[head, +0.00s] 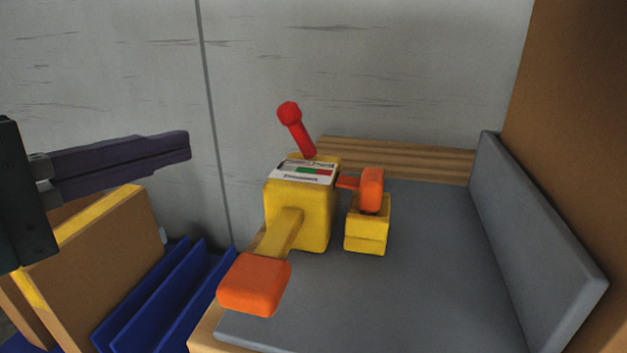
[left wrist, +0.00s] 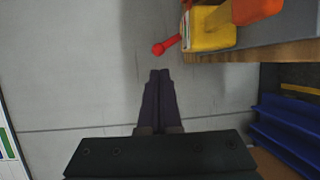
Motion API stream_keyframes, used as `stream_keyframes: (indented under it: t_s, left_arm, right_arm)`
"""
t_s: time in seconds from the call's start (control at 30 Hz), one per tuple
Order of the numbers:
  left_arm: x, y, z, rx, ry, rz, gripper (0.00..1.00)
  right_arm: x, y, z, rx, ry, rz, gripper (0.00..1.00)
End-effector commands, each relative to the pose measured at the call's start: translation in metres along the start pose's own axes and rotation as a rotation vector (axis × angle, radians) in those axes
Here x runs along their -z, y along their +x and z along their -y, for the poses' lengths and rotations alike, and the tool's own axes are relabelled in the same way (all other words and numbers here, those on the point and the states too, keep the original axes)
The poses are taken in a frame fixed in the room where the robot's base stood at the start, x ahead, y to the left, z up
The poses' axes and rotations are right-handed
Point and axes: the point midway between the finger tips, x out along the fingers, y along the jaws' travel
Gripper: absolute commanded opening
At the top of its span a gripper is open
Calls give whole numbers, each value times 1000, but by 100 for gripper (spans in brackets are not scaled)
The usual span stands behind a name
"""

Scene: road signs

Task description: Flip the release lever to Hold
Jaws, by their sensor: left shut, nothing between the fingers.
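The release lever (head: 295,127) is a red stick with a round knob. It rises from the top of a yellow box (head: 315,215) and leans to the left in the head view. A label (head: 303,172) with red and green patches lies on the box top; its words are too small to read. My left gripper (head: 187,146) is shut and empty, left of the lever and apart from it. In the left wrist view the lever knob (left wrist: 158,49) is just beyond the shut fingertips (left wrist: 160,73). My right gripper is not in view.
An orange-ended yellow handle (head: 255,284) sticks out from the box front. A small yellow block with an orange piece (head: 371,190) stands to its right. A grey surface with a raised edge (head: 540,250) lies beneath. A blue rack (head: 165,300) and brown boards (head: 95,255) stand lower left.

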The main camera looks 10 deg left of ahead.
Motion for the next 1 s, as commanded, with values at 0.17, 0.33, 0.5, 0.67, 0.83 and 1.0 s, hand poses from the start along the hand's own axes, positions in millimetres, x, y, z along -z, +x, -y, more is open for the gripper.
stream_keyframes:
  t_s: [0.17, 0.33, 0.5, 0.67, 0.83, 1.0]
  left_arm:
    - [21, 6, 42, -120, -170, -19, 0]
    - [34, 7, 51, -202, -285, -25, 0]
    - [40, 7, 52, -237, -337, -27, 0]
    - [40, 6, 49, -243, -344, -27, 0]
    - [40, 6, 49, -241, -343, -27, 0]
    - [41, 12, 48, -243, -343, -28, 0]
  right_arm:
    - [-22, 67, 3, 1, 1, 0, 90]
    - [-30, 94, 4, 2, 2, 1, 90]
    - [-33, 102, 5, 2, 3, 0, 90]
    - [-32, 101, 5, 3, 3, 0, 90]
    - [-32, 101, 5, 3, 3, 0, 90]
    - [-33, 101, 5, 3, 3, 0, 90]
